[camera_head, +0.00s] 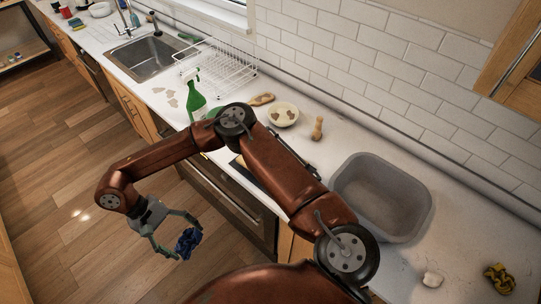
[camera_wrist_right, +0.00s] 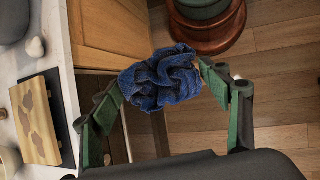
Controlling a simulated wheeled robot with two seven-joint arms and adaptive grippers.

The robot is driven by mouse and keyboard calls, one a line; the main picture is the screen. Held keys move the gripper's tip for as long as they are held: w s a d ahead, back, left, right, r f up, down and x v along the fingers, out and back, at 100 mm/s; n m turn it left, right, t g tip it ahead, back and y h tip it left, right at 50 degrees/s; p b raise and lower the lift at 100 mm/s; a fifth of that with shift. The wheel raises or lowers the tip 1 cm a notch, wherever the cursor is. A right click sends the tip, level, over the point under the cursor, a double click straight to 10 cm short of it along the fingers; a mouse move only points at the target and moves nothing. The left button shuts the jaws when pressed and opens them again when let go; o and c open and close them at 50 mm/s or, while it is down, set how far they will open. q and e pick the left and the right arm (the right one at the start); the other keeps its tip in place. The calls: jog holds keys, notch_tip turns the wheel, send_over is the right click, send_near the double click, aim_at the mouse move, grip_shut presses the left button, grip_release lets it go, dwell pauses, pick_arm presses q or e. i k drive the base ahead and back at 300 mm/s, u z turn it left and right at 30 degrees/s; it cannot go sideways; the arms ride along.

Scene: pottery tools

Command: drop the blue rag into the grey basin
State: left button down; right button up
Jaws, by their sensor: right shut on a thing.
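The blue rag (camera_head: 186,244) is a crumpled dark blue cloth. My right gripper (camera_head: 188,242) is shut on it and holds it in the air over the wooden floor, in front of the cabinets. In the right wrist view the rag (camera_wrist_right: 160,78) is bunched between the two green fingertips. The grey basin (camera_head: 385,197) stands on the counter at the right of the head view, and its visible inside looks empty. The gripper is well to the left of the basin and apart from it. My left gripper is not in view.
A green spray bottle (camera_head: 194,96), a dish rack (camera_head: 222,68), a bowl (camera_head: 284,114) and a wooden tool (camera_head: 318,128) stand on the counter left of the basin. A white lump (camera_head: 433,279) and a yellow cloth (camera_head: 499,279) lie to its right. A patterned board (camera_wrist_right: 36,120) lies near the counter edge.

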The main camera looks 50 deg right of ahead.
aim_at(374, 209)
jog(key=u, duration=0.4)
jog(key=k, duration=0.9)
jog(key=z, duration=0.7)
